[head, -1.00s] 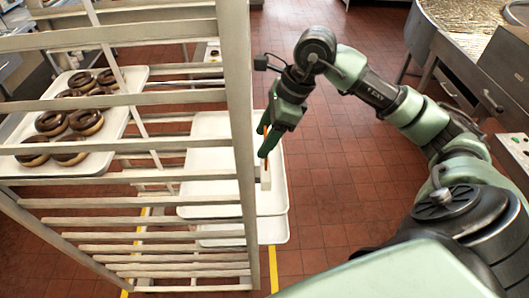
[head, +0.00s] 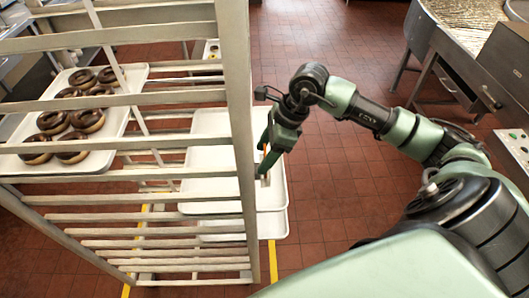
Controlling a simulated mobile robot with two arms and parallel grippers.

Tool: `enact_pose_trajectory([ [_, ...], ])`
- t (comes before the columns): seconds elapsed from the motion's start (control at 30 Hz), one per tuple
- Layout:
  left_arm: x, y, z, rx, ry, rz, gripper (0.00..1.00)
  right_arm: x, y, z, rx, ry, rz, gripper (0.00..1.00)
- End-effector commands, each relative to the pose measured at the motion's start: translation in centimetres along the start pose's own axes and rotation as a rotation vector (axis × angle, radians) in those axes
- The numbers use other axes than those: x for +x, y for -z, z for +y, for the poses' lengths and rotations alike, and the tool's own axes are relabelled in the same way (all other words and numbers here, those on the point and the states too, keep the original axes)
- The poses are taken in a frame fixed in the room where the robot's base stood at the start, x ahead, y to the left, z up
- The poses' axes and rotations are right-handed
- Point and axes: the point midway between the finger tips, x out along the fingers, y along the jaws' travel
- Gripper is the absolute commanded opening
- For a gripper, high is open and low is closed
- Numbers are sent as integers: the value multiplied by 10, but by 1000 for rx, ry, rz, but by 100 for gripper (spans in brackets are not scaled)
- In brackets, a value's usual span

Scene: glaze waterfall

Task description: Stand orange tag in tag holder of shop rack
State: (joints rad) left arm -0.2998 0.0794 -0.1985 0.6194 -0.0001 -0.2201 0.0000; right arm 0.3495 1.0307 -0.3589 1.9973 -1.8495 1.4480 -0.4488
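The shop rack (head: 238,120) is a tall pale metal frame at the left and centre of the head view. The tag holder (head: 265,181) is a small pale block at the rack's right front post. The orange tag (head: 266,158) shows as a thin upright strip just above the holder, partly hidden by my fingers; whether its foot is seated in the slot cannot be made out. My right gripper (head: 266,156) is at the tag, its green fingers apart on either side of it, and looks open. My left gripper is not in view.
A white tray of chocolate-glazed rings (head: 75,120) sits on the rack at the left. Blank white trays (head: 215,165) lie lower in the rack. A metal worktable (head: 465,60) stands at the upper right. The red tile floor between is clear.

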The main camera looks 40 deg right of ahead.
Motion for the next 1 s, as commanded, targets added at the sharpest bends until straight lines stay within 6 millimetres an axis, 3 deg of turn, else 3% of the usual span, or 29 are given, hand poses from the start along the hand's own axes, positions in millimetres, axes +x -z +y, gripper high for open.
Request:
enact_pose_trajectory([
  [0.47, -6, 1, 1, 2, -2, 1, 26, -6, -2, 0, 1, 0, 0, 79],
  [0.5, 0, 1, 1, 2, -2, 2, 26, -8, 0, -1, 0, 3, 0, 79],
  [1.0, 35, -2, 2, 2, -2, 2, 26, -106, -1, -1, 0, 5, -1, 79],
])
